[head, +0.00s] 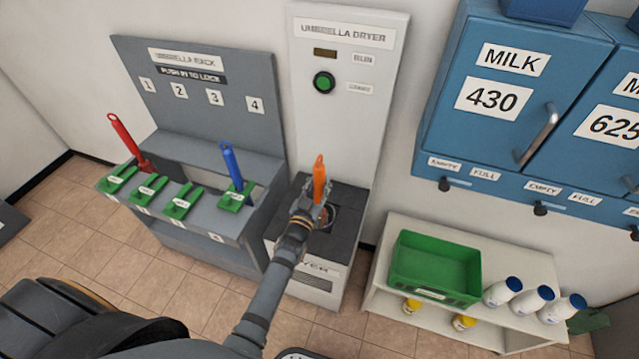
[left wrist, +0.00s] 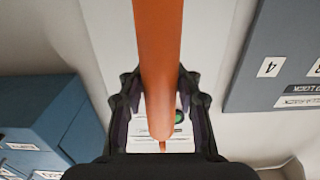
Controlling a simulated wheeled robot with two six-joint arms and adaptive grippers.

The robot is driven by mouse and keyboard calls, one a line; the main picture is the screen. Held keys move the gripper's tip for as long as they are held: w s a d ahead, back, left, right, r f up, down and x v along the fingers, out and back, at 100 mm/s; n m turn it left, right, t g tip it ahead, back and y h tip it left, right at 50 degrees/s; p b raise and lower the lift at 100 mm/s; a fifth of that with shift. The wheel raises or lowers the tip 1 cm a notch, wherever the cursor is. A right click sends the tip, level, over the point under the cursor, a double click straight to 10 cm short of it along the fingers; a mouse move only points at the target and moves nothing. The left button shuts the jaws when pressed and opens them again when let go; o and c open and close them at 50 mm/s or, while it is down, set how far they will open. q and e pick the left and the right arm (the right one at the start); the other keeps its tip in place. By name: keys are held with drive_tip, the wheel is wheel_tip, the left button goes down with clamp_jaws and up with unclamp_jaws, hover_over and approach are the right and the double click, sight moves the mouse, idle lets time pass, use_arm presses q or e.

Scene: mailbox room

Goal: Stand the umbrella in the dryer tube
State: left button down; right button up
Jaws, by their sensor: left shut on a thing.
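The orange umbrella (head: 319,178) stands roughly upright at the dryer, its looped handle end up. My left gripper (head: 313,203) is shut on it just below the handle. In the left wrist view the umbrella (left wrist: 160,62) runs between the two fingers (left wrist: 160,108). The umbrella dryer (head: 345,130) is a tall pale panel with a green button (head: 324,82) and a dark top at its foot. The round dryer tube mouth (head: 330,222) shows partly behind my gripper. The umbrella's lower end is hidden, so I cannot tell how deep it sits. My right gripper is out of view.
Left of the dryer stands a grey umbrella rack (head: 205,125) with a red umbrella (head: 127,138), a blue umbrella (head: 232,165) and green latches. On the right, blue milk lockers (head: 450,110) hang above a white shelf (head: 375,285) with a green crate (head: 435,265) and bottles.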

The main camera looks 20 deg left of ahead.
use_arm(q)
drive_tip(key=c, duration=0.8)
unclamp_jaws()
drive_tip(key=shift+c, duration=0.2)
drive_tip(key=shift+s, duration=0.1)
drive_tip(key=shift+s+f, duration=0.1)
drive_tip(key=shift+s, duration=0.2)
drive_tip(key=s, duration=1.1)
drive_tip(key=shift+s+a, duration=0.15)
